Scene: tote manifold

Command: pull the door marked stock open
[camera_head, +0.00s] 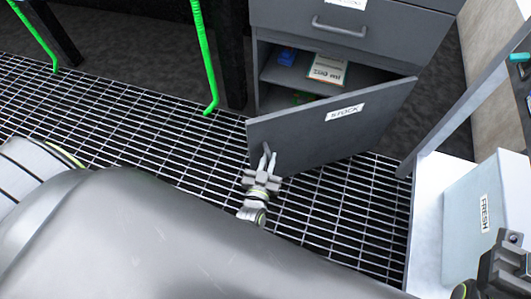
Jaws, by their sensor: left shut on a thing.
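The grey door marked STOCK (370,121) stands partly open, swung out from the dark grey cabinet (257,75), with its hinge side toward the right. My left gripper (267,158) is at the door's lower left part, near its free edge. Its fingers are shut on the door's handle, which is mostly hidden by the fingers. Behind the door, the open cabinet shows a shelf with a white labelled box (327,70) and a blue item (287,56). My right gripper (508,262) shows only in part at the lower right edge.
A closed drawer with a bar handle (340,27) is above the door. A pale box marked FRESH (483,225) stands on a white surface at the right. Green posts (205,60) rise at the left. The grated floor (130,120) before the cabinet is clear.

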